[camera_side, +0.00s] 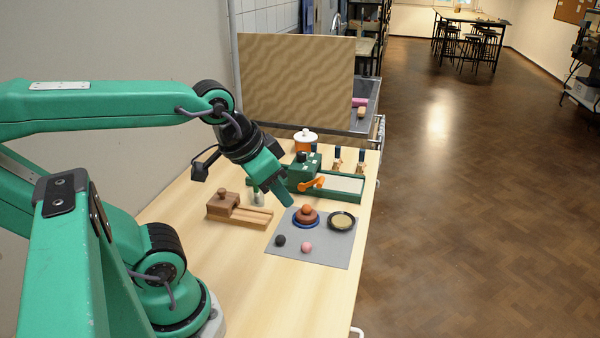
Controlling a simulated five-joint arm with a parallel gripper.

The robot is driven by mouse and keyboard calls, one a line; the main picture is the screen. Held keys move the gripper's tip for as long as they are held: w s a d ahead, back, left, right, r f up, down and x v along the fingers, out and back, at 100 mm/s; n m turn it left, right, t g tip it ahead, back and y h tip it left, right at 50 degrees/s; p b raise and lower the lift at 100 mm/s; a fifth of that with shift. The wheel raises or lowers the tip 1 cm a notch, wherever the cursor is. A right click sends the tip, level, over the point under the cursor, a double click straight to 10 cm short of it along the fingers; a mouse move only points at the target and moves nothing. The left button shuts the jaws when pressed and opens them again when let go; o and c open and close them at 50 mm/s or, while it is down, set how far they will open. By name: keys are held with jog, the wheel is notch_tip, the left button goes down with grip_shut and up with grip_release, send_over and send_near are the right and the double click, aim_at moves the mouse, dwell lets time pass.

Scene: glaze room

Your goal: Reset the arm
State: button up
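My gripper (282,194) hangs at the end of my green arm, above the table near the back left of the grey mat (315,252). Its fingers point down and to the right. From this side they overlap, so I cannot tell whether they are open or shut. I see nothing clearly held between them. On the mat, an orange ball (306,210) sits on a brown piece over a blue ring or dish (296,222), just right of the fingertips in the picture. A dark ball (280,240) and a pink ball (306,247) lie toward the front of the mat.
A dark-rimmed dish (341,220) is on the mat's right. A wooden block device (240,210) stands left, a green machine with an orange handle (312,183) behind. The table front (290,300) is clear.

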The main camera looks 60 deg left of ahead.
jog(key=shift+w+a, duration=0.1)
jog(key=shift+w, duration=0.1)
grip_shut()
jog(key=n+g, duration=0.3)
jog(key=g, duration=0.3)
send_over(306, 205)
notch_tip(306, 205, down, 12)
jog(key=shift+r, duration=0.25)
jog(key=shift+f, duration=0.1)
jog(key=shift+f, duration=3.2)
